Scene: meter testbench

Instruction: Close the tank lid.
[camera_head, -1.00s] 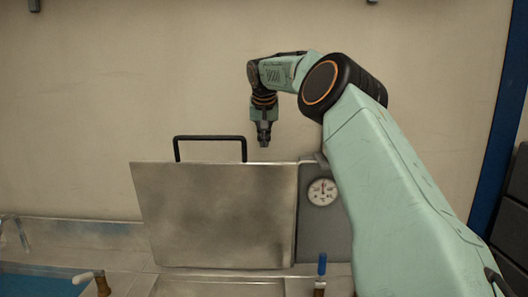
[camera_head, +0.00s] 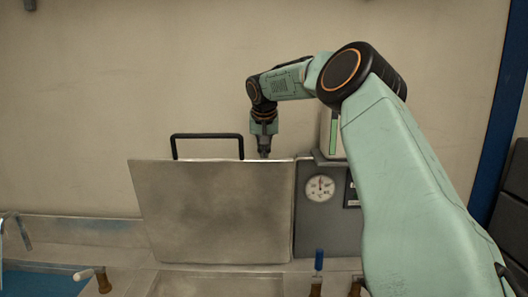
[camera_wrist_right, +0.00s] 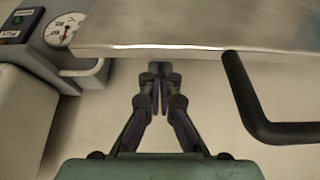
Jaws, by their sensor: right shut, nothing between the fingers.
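The tank lid (camera_head: 212,212) is a grey metal panel standing raised, nearly upright, with a black bar handle (camera_head: 207,137) on its top edge. My right gripper (camera_head: 264,154) points down at the lid's top edge, right of the handle, and its tips are partly hidden behind the lid. In the right wrist view the gripper (camera_wrist_right: 158,70) is shut and empty, with its fingertips beside the lid's edge (camera_wrist_right: 165,50). The handle (camera_wrist_right: 262,115) lies to its right there. I cannot tell whether the fingers touch the lid. My left gripper is not in view.
A grey housing with a round gauge (camera_head: 320,188) stands right of the lid. Below are a blue-handled valve (camera_head: 318,260) and a white-handled valve (camera_head: 90,274). The wall (camera_head: 100,80) behind is bare. A blue post (camera_head: 497,110) stands at the right.

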